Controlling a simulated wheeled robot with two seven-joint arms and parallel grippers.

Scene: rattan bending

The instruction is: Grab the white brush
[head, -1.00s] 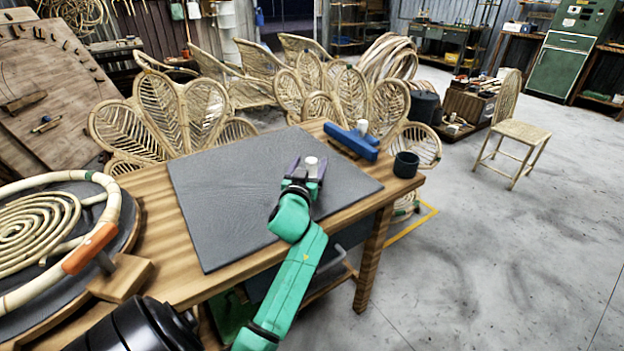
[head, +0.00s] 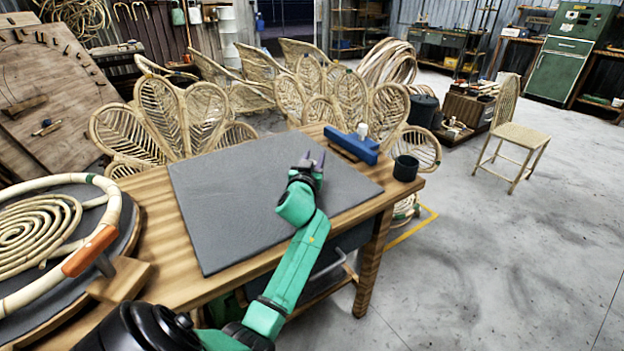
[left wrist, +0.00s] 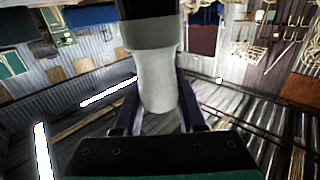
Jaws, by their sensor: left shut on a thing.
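My left gripper (head: 312,166) is over the far right part of the grey mat (head: 235,200) on the wooden table. Its purple fingertips point away from me. In the left wrist view, my left gripper (left wrist: 160,118) is shut on the white brush (left wrist: 157,80), a pale cylinder with a grey band and a black part above it in the picture. In the head view I cannot make out the brush; the gripper seems to hide it. My right gripper is not in view.
A blue tool (head: 352,145) with a white knob lies at the table's far edge. A dark cup (head: 405,167) stands at the right corner. A rattan coil (head: 35,233) and bent cane ring (head: 115,205) lie at the left. Most of the mat is clear.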

